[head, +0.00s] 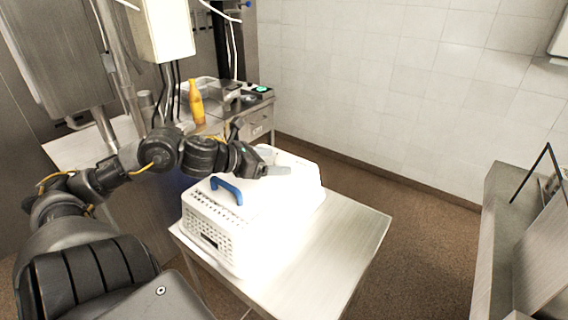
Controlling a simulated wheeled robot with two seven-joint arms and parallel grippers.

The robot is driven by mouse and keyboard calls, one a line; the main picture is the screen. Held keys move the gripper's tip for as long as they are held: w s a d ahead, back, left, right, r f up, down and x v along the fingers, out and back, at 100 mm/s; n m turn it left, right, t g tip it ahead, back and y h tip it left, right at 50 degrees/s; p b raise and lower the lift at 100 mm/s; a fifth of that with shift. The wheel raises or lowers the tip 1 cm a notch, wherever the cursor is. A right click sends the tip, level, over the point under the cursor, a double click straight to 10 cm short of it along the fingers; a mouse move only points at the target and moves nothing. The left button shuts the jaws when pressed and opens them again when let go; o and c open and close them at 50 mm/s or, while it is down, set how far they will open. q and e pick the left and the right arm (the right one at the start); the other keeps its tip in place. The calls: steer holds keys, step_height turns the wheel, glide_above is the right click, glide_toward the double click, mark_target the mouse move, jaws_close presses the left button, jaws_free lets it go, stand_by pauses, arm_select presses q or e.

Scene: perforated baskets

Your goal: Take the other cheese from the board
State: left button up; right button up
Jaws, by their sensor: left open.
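I see no cheese and no board in the head view. My left gripper (277,163) is open, just over the far part of a white perforated basket (205,226). I see nothing held between its fingers. I cannot tell whether the fingers touch the basket. A blue handle (229,191) shows on the basket's near left side. The basket's upper side is very bright, so its contents cannot be made out. My right gripper is not in view.
The basket stands on a small metal table (345,245), bare at its front and right. Behind, a steel counter (80,150) holds an orange bottle (196,103) and a metal container. A metal unit (505,215) stands at the right, with open brown floor between.

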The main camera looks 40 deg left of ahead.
mark_target(278, 161)
arm_select(q)
steer(key=x, duration=0.2)
steer(key=shift+w+d+p, duration=0.1)
steer(key=shift+w+p, duration=0.25)
steer(key=shift+w, duration=0.05)
steer(key=shift+w+d+f, duration=0.2)
steer(key=shift+w+f, duration=0.25)
steer(key=shift+w, duration=0.1)
steer(key=shift+c, duration=0.5)
steer(key=c, duration=1)
